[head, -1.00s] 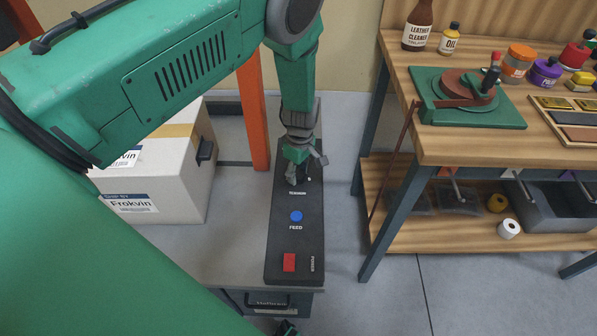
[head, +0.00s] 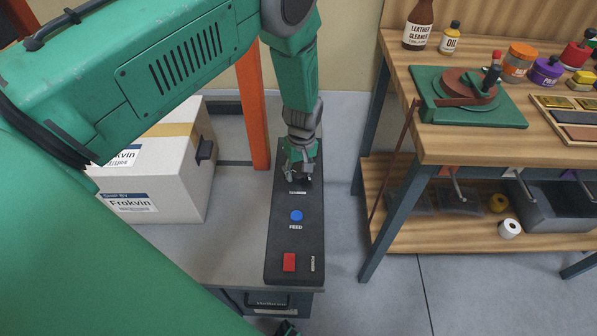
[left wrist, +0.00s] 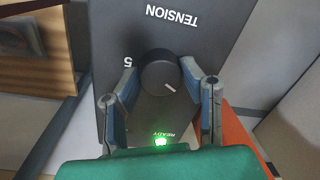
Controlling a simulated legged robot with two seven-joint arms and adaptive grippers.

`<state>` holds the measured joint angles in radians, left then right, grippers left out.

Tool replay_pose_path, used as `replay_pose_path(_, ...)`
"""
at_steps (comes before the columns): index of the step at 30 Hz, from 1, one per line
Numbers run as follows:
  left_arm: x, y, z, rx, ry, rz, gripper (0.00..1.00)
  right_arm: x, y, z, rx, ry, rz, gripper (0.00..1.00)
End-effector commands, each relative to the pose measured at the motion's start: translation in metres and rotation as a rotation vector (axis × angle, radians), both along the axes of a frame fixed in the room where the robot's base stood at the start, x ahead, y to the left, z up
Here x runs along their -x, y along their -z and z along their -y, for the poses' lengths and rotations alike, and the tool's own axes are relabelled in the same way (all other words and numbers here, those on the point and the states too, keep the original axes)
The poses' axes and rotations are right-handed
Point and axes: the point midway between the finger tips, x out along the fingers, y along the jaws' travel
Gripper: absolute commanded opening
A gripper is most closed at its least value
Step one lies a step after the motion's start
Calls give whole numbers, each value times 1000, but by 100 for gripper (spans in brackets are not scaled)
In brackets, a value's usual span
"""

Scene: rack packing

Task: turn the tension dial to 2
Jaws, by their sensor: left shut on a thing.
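The tension dial (left wrist: 160,72) is a round black knob on a dark control panel (head: 283,240). In the left wrist view its white mark points to the lower right. An upside-down TENSION label and a 5 show near it; other numbers are hidden or not visible. My left gripper (left wrist: 161,82) has its fingers on opposite sides of the knob and is shut on it. In the head view the left gripper (head: 298,176) reaches down to the panel's far part and hides the dial. I cannot make out my right gripper.
The panel also bears a blue FEED button (head: 296,215) and a red POWER switch (head: 289,262). A green READY light (left wrist: 161,141) is lit close to the dial. A white carton (head: 165,185) stands left of the panel, a wooden workbench (head: 450,150) to the right.

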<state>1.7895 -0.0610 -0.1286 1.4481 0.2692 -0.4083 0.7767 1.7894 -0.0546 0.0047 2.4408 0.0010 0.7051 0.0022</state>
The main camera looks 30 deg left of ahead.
Motion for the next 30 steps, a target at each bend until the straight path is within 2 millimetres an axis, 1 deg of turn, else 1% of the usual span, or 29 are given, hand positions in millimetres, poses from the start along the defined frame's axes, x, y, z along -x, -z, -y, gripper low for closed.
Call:
replay_pose_path(3, -2, -1, 2, 2, 67, 3, 6, 0, 0, 0, 0, 0, 0, 37)
replay_pose_path(9, -2, -1, 2, 1, 146, 5, 6, 0, 0, 0, 0, 0, 0, 37)
replay_pose_path(15, -2, -1, 2, 2, 179, 5, 6, 0, 0, 0, 0, 0, 0, 37)
replay_pose_path(26, -2, -1, 2, 2, 183, 5, 6, 0, 0, 0, 0, 0, 0, 37)
replay_pose_path(27, -2, -1, 2, 2, 182, 5, 39, 0, 0, 0, 0, 0, 0, 37)
replay_pose_path(28, -2, -1, 2, 2, 182, 5, 49, 0, 0, 0, 0, 0, 0, 37)
replay_pose_path(29, -1, -1, 2, 1, 182, 4, 55, 0, 0, 0, 0, 0, 0, 37)
replay_pose_path(30, -1, -1, 1, 1, 182, 4, 55, 0, 0, 0, 0, 0, 0, 37)
